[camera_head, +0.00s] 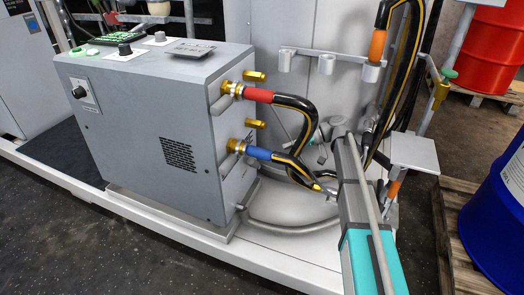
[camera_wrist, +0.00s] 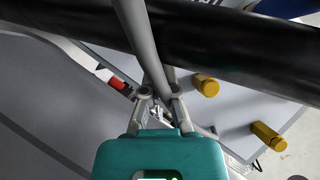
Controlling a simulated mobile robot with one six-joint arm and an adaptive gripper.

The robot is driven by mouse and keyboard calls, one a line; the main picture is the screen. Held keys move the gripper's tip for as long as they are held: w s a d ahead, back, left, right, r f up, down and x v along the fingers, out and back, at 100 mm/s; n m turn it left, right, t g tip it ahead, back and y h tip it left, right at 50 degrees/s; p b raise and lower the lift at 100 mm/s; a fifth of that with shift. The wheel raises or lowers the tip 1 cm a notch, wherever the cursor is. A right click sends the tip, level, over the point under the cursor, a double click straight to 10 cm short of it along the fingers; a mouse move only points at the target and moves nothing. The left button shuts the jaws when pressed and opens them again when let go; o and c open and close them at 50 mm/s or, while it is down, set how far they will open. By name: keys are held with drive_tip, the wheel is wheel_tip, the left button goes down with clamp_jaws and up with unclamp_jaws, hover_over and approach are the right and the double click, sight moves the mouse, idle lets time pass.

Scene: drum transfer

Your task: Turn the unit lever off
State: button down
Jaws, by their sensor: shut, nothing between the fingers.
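The grey unit (camera_head: 150,130) stands at the left in the head view. A dark rotary handle on a white plate (camera_head: 82,92) is on its front; whether this is the unit lever I cannot tell. Two hoses join its right side, one with a red collar (camera_head: 258,95), one with a blue collar (camera_head: 258,153). My gripper (camera_wrist: 159,100) shows in the wrist view in front of its teal body, shut and empty. In the head view my arm stands right of the unit, and I cannot make out the fingertips there.
A black hose (camera_wrist: 230,45) crosses close in the wrist view, with brass fittings (camera_wrist: 207,85) beyond it. A hose holder (camera_head: 326,63) is on the back panel. A blue drum (camera_head: 500,215) and red drum (camera_head: 494,45) stand on pallets at the right.

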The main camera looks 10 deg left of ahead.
sight(255, 164)
drive_tip(key=shift+a+f, duration=0.1)
idle(0.3)
drive_tip(key=b+x, duration=0.3)
drive_tip(key=x, duration=0.6)
drive_tip(key=shift+s+a+b, duration=0.2)
drive_tip(key=shift+a+b, duration=0.15)
drive_tip(key=shift+a, duration=0.05)
drive_tip(key=shift+a+f, duration=0.1)
drive_tip(key=shift+s, duration=0.1)
